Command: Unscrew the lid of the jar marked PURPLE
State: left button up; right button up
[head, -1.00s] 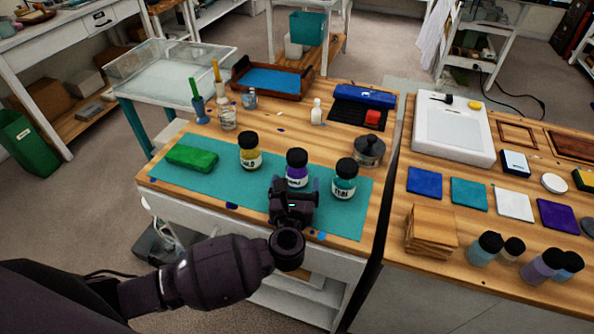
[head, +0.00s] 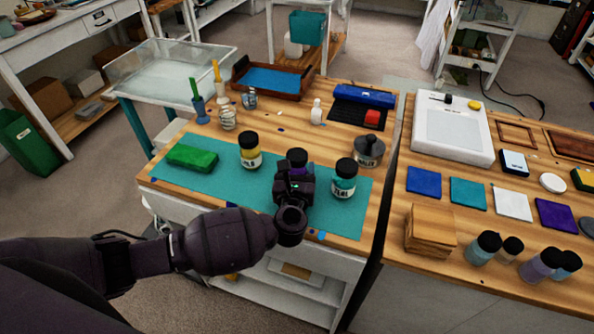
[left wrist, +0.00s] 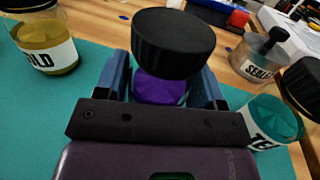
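The jar marked PURPLE, with a black lid (head: 297,155) and purple contents, stands on the teal mat between a yellow jar and a teal jar. My left gripper (head: 295,182) is in front of it and hides its label and lower part in the head view. In the left wrist view its black lid (left wrist: 173,43) is on, above the purple body (left wrist: 160,88). The fingers of my left gripper (left wrist: 160,82) are spread, one on each side of the body, below the lid. I see no clear contact. My right gripper is out of view.
The yellow jar (head: 250,151) stands to the left and the teal jar (head: 344,180) close to the right. A jar with a grey lid (head: 370,150) is behind. A green block (head: 192,157) lies on the mat (head: 230,183).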

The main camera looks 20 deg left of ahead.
pick_arm(q)
jog(key=c, duration=0.6)
notch_tip(320, 180, up, 20)
jog(key=p, duration=0.3)
jog(key=shift+o, duration=1.4)
jog(key=c, duration=0.5)
jog(key=shift+d, duration=0.1)
jog(key=shift+d+r+h, duration=0.2)
jog(key=shift+h, duration=0.1)
jog(key=shift+c, duration=0.2)
jog(key=s+a+f+m+h, duration=0.2)
jog(key=s+a+f+h, duration=0.1)
jog(key=s+f, duration=0.4)
jog(key=s+a, duration=0.1)
jog(key=s, duration=0.2)
jog(key=shift+s+a+f+m, duration=0.15)
jog(key=shift+s+m, duration=0.15)
